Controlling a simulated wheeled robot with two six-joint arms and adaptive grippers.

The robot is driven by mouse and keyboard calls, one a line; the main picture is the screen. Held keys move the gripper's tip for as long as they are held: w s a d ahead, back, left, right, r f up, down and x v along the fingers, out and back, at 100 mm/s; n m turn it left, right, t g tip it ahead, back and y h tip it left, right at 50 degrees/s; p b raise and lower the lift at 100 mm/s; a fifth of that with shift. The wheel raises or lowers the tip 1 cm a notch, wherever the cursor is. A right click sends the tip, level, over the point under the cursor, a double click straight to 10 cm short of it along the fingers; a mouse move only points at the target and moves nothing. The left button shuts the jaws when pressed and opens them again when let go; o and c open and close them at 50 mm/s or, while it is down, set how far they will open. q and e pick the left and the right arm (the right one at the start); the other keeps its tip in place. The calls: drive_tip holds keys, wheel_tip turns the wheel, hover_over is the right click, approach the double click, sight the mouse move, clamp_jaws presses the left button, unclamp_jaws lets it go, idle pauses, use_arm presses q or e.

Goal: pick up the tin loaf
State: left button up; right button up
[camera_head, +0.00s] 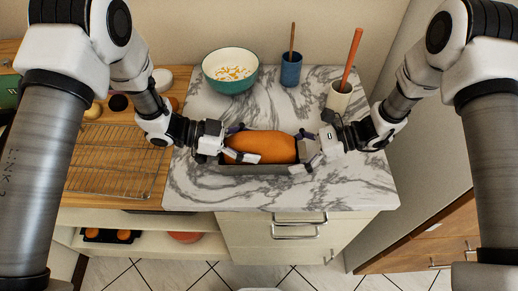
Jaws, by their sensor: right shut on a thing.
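The tin loaf is an orange-brown loaf (264,146) in a grey rectangular tin (262,169) near the front edge of the marble counter. My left gripper (240,145) is at the tin's left end, with its fingers apart, one at the near side and one at the far side; whether it grips cannot be told. My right gripper (305,150) is shut on the tin loaf at its right end. The fingers hide both ends of the tin. Whether the tin touches the counter is unclear.
Behind on the marble counter (355,185) stand a teal bowl (230,86), a blue cup (291,70) with a wooden stick and a pale cup (338,98) with an orange-handled tool. A wire rack (110,165) lies on the wooden worktop at left. Drawers are below the counter.

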use_arm(q)
drive_tip(key=shift+c, duration=1.1)
drive_tip(key=shift+r, duration=0.1)
wheel_tip(320, 180, up, 10)
drive_tip(key=shift+f, duration=0.1)
use_arm(e)
drive_tip(key=o, duration=1)
drive_tip(key=shift+c, duration=0.2)
drive_tip(key=shift+d+r, duration=0.15)
drive_tip(key=shift+d, duration=0.05)
use_arm(q)
wheel_tip(320, 180, up, 3)
drive_tip(key=p, duration=0.2)
drive_tip(key=shift+f+p, duration=0.15)
drive_tip(key=shift+p, duration=0.2)
use_arm(e)
drive_tip(key=v, duration=0.7)
drive_tip(key=shift+a, duration=0.1)
drive_tip(key=shift+d+r, duration=0.1)
drive_tip(key=shift+d, duration=0.25)
